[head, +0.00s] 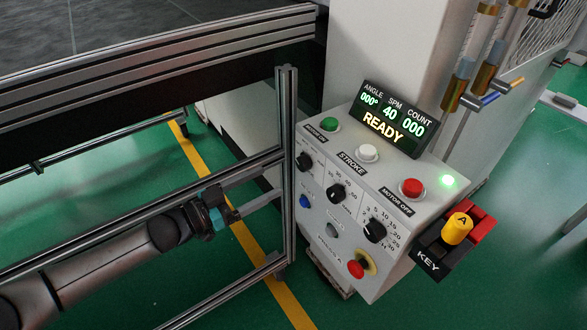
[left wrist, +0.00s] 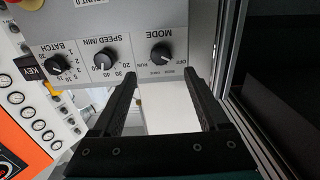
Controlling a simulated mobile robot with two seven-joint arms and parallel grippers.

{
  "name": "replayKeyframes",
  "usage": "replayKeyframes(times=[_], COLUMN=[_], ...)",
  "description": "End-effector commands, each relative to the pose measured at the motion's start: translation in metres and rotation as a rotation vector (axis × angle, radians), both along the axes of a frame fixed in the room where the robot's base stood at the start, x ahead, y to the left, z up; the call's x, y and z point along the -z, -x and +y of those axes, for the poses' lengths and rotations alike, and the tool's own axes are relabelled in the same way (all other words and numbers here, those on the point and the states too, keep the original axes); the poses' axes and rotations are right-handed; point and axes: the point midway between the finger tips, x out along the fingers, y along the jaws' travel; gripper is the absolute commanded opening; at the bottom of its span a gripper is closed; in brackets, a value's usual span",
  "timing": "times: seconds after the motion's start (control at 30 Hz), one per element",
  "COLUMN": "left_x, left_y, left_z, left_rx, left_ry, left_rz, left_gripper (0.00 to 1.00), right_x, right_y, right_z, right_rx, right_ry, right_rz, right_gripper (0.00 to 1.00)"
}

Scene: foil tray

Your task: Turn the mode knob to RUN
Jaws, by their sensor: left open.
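The black mode knob (head: 305,161) is the far-left one of three knobs on the grey control box. It also shows in the left wrist view (left wrist: 162,54), upside down, with the MODE label and small position marks including OFF and RUN. I cannot tell for sure which mark its pointer faces. My right gripper is not in view.
An aluminium frame post (head: 288,150) and rails stand close around my left arm. The speed knob (head: 336,192) and batch knob (head: 375,230) sit beside the mode knob. Push buttons, a lit READY display (head: 388,118) and a yellow key switch (head: 457,228) are on the box.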

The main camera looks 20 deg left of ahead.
Motion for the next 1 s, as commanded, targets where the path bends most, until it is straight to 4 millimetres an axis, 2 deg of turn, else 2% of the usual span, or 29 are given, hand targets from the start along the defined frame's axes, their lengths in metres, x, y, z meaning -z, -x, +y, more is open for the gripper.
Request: replayKeyframes(times=[0.3,0.5,0.7,1.0], left_x=[-0.001,0.0,0.0,0.0], left_y=[-0.041,-0.059,-0.067,-0.068], left_z=[-0.031,-0.046,-0.052,-0.053], left_rx=[-0.001,-0.001,0.0,-0.001], left_ry=[0.0,-0.001,-0.002,-0.002], left_rz=[-0.004,-0.002,-0.001,0.0], left_gripper=[0.77,0.77,0.77,0.75], right_x=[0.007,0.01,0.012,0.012], right_y=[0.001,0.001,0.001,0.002], right_z=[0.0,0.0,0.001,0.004], right_rx=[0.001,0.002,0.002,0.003], right_ry=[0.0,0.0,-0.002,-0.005], right_rz=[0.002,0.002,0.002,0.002], right_gripper=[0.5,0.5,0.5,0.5])
